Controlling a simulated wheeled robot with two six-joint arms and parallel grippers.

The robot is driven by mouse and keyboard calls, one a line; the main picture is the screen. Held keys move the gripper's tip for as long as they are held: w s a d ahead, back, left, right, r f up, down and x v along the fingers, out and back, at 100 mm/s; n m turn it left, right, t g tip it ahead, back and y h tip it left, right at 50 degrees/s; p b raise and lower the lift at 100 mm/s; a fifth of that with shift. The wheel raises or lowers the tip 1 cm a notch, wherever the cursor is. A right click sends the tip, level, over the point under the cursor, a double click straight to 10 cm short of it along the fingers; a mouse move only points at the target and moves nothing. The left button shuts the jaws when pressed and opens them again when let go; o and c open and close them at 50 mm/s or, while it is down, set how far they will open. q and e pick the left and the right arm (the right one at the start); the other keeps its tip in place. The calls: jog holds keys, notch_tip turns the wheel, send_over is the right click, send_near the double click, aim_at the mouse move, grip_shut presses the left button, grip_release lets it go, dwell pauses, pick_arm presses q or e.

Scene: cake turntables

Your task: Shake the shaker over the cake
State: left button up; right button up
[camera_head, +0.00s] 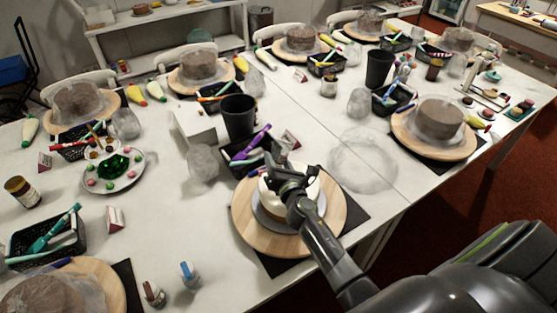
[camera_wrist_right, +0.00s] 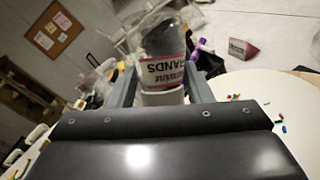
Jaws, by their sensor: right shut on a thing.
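A white cake (camera_head: 316,188) stands on a grey board on a round wooden turntable (camera_head: 246,226) at the table's near middle. My right gripper (camera_head: 286,172) is over the cake and hides part of it. In the right wrist view, the gripper (camera_wrist_right: 163,88) is shut on the shaker (camera_wrist_right: 163,72), a small clear-looking container with a white and red label. Small coloured sprinkles (camera_wrist_right: 283,128) lie on the pale cake top at the right of that view. In the head view the gripper mostly hides the shaker. My left gripper is not in view.
A black cup (camera_head: 238,116) and a black basket (camera_head: 246,166) of coloured tools stand just behind the turntable. A plate of coloured balls (camera_head: 112,170) is to the left. Other brown cakes stand on turntables around the table. The table right of the cake is fairly clear.

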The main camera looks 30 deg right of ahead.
jog(key=shift+r+b, duration=0.1)
jog(key=shift+b, duration=0.65)
jog(key=shift+w+d+r+t+p, duration=0.1)
jog(key=shift+d+r+t+p, duration=0.05)
jog(key=shift+r+p, duration=0.25)
jog(key=shift+w+d+r+t+p, duration=0.1)
jog(key=shift+d+r+t+p, duration=0.05)
jog(key=shift+r+p, duration=0.25)
jog(key=shift+s+a+f+b, duration=0.1)
jog(key=shift+a+f+b, duration=0.05)
jog(key=shift+f+b, duration=0.3)
jog(key=shift+s+a+f+b, duration=0.1)
jog(key=shift+a+f+b, duration=0.05)
jog(key=shift+f+b, duration=0.3)
jog(key=shift+a+r, duration=0.1)
jog(key=shift+r, duration=0.05)
jog(key=shift+n+b, duration=0.4)
jog(key=shift+b, duration=0.25)
jog(key=shift+r, duration=0.15)
